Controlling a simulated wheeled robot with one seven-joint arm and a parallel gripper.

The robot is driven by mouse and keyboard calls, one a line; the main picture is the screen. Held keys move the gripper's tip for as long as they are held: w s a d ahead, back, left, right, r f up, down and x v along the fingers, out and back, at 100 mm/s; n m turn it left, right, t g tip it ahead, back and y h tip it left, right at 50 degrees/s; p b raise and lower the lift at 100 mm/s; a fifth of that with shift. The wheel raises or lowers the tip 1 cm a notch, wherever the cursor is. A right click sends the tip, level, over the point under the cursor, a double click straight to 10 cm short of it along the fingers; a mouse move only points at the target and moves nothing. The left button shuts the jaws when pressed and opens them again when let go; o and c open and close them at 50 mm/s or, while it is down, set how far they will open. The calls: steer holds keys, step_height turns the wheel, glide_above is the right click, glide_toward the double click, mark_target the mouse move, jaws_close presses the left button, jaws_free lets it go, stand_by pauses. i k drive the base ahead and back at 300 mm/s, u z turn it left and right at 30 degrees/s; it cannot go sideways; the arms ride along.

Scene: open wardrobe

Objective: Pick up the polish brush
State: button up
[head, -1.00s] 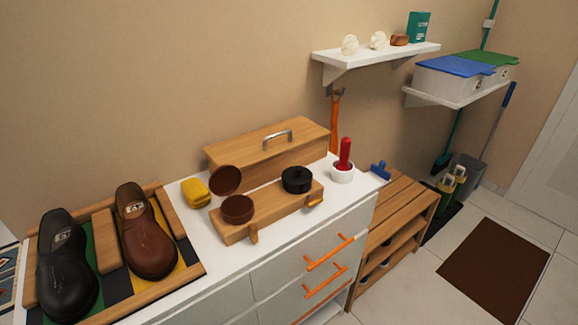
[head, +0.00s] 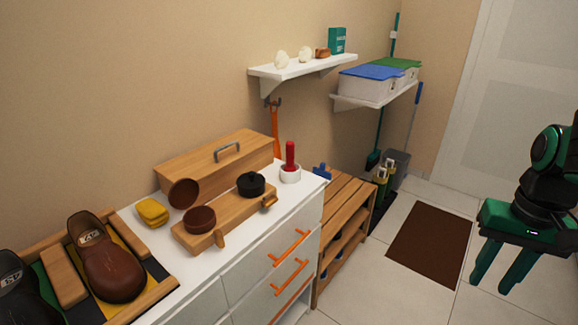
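I cannot tell for certain which item is the polish brush. A red-handled tool (head: 290,155) stands upright in a white cup (head: 291,174) at the right end of the white cabinet top. Two small wooden-handled pieces, one at the front (head: 220,238) and one at the right (head: 269,201), lie at the edges of the wooden polish tray (head: 225,222); they may be brushes. A brown brush-like block (head: 322,53) sits on the upper wall shelf. My gripper (head: 496,278) is at the far right, fingers down, apart and empty, away from the cabinet over the floor.
The tray holds an open brown tin (head: 200,220), its lid (head: 183,193) and a black tin (head: 251,185). A yellow cloth (head: 152,212), wooden box (head: 215,165) and shoes (head: 107,265) share the cabinet.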

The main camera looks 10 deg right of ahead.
mark_target(290, 167)
steer(key=u, duration=0.1)
steer(key=i, duration=1)
steer(key=z, duration=0.1)
